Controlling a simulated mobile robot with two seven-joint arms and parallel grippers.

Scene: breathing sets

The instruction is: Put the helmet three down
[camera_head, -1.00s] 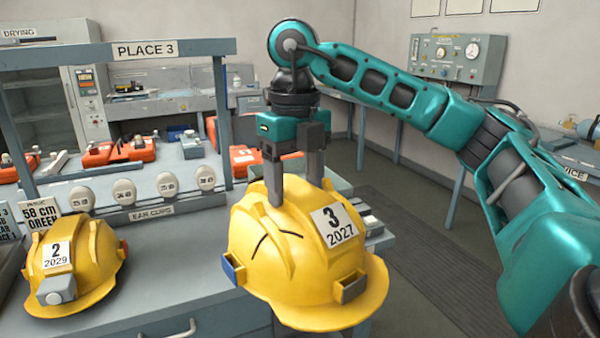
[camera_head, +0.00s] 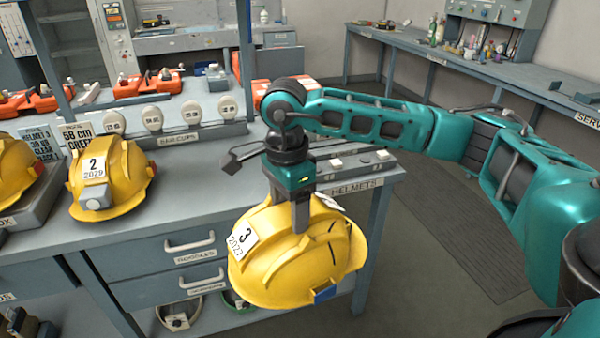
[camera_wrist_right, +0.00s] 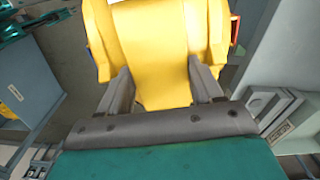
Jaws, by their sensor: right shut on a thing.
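Helmet three (camera_head: 290,262) is yellow, with a white label reading 3 and 2027 on its left side in the head view. My right gripper (camera_head: 302,215) is shut on the helmet's top ridge and holds it in the air in front of the bench's right end. In the right wrist view the yellow helmet (camera_wrist_right: 150,50) fills the space between the two fingers (camera_wrist_right: 158,85). The helmet hides part of the bench front and drawers. My left gripper is not in view.
Helmet two (camera_head: 118,190) stands on the bench, with another yellow helmet (camera_head: 12,165) at the far left. Ear cups (camera_head: 152,118) line a rack behind. A bare bench strip (camera_head: 200,195) lies right of helmet two. A front edge label reads HELMETS (camera_head: 357,187).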

